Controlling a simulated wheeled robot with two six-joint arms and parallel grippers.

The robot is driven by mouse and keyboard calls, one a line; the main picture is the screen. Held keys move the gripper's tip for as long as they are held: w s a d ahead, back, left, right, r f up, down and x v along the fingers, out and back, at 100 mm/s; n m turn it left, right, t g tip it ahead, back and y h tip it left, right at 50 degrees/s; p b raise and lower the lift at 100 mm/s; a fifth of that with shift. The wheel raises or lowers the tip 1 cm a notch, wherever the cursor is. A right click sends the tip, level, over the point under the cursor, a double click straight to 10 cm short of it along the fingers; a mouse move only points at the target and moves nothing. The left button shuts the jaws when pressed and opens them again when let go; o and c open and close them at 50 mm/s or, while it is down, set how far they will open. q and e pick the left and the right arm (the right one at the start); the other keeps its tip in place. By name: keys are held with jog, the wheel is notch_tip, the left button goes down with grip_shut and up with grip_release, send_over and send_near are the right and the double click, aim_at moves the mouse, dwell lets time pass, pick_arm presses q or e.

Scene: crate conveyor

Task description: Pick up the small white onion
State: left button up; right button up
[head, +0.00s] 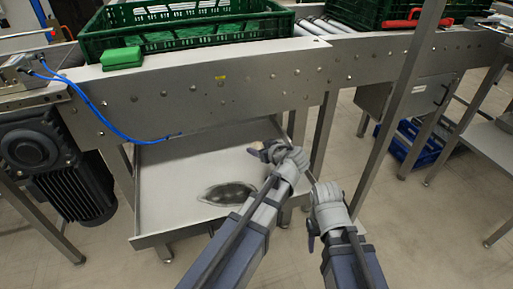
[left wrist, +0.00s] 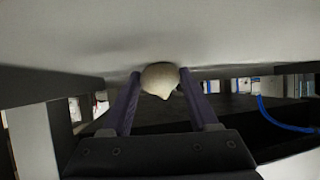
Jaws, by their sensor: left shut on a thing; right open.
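The small white onion (left wrist: 160,78) is between the two fingers of my left gripper (left wrist: 158,84) in the left wrist view, its pointed tip showing. The left gripper is shut on it. In the head view my left gripper (head: 260,152) is over the light metal tray under the conveyor, and the onion cannot be made out there. My right gripper (head: 311,231) is open, to the right of the tray and nearer to me, with nothing visible in it.
The metal tray (head: 172,178) holds a dark oval patch (head: 228,193). The conveyor side (head: 210,92) runs above it, carrying green crates (head: 180,38). A green block (head: 121,58) lies on the ledge. A motor (head: 60,165) is at left, a metal post (head: 400,110) at right, and a blue crate (head: 408,150) beyond.

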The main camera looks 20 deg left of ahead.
pick_arm(q)
jog(key=c, duration=0.8)
jog(key=shift+r, duration=0.15)
pick_arm(e)
jog(key=shift+r, duration=0.15)
